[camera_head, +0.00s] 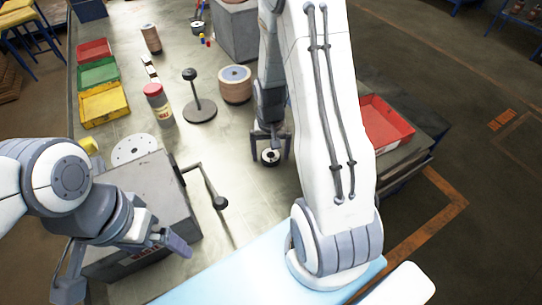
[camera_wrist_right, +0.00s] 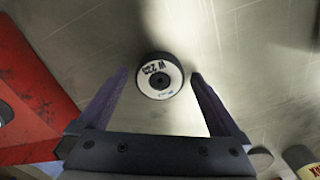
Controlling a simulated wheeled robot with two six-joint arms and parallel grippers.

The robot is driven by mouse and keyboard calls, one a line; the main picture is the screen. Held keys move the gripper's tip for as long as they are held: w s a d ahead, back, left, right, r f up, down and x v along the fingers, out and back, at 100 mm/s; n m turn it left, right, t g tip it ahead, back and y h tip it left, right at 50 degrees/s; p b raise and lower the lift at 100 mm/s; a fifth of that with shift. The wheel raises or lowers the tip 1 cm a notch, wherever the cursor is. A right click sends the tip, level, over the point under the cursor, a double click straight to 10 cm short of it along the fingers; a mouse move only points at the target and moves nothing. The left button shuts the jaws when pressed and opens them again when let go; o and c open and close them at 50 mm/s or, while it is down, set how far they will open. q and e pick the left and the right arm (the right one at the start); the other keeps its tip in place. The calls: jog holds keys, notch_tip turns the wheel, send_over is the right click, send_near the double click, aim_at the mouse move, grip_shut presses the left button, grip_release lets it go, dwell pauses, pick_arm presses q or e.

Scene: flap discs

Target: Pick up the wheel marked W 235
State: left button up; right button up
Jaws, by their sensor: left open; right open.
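The wheel marked W 235 (camera_wrist_right: 160,92) is a small dark disc with a white label around a dark centre hole. In the right wrist view its lettering reads upside down, and it lies between the fingertips of my open right gripper (camera_wrist_right: 160,75). Clear gaps show on both sides of it. In the head view the wheel (camera_head: 270,157) lies on the metal table, with my right gripper (camera_head: 270,151) just above and around it. I cannot tell the exact height of the fingers. My left gripper (camera_head: 121,263) is open and empty near the grey box.
A grey box (camera_head: 150,190) with a crank handle (camera_head: 219,201) stands front left. A dark stand (camera_head: 198,108), a red-lidded jar (camera_head: 158,103) and a wooden-looking spool (camera_head: 235,84) stand further back. A red tray (camera_head: 385,122) is to the right. Table around the wheel is clear.

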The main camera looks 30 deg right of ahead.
jog(key=c, duration=1.4)
jog(key=shift+r, duration=0.1)
